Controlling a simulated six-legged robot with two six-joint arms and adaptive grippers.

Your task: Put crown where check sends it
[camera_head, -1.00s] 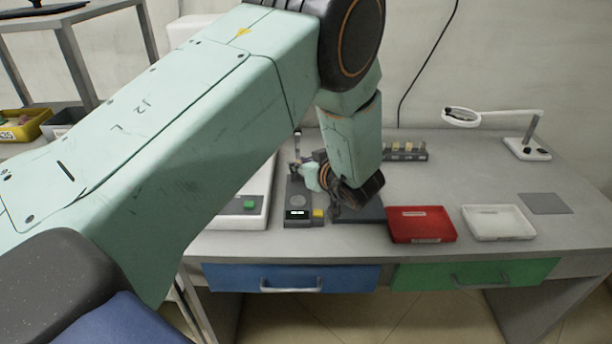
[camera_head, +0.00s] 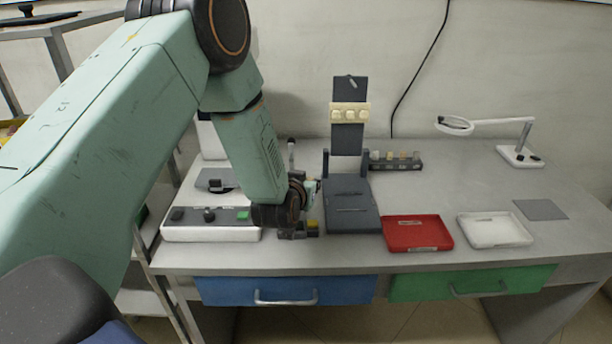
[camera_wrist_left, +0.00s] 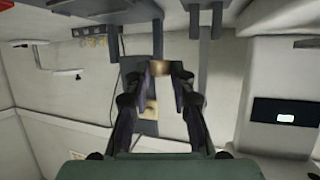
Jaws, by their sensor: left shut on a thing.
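My left gripper (camera_head: 311,190) is mostly hidden behind its own wrist, low beside the dark check device (camera_head: 292,235) with a yellow button. In the left wrist view, the fingertips of my left gripper (camera_wrist_left: 160,72) are closed on a small tan piece (camera_wrist_left: 160,67), which looks like the crown. The crown cannot be made out in the head view. A red tray (camera_head: 417,246) and a white tray (camera_head: 472,238) stand at the front right of the desk. My right gripper is not in view.
A dark stand (camera_head: 350,220) with an upright panel and a cream toothed block (camera_head: 349,112) is right of my wrist. A small rack (camera_head: 396,165) stands behind. A white control box (camera_head: 215,233) is left. A magnifier lamp (camera_head: 455,125) stands far right.

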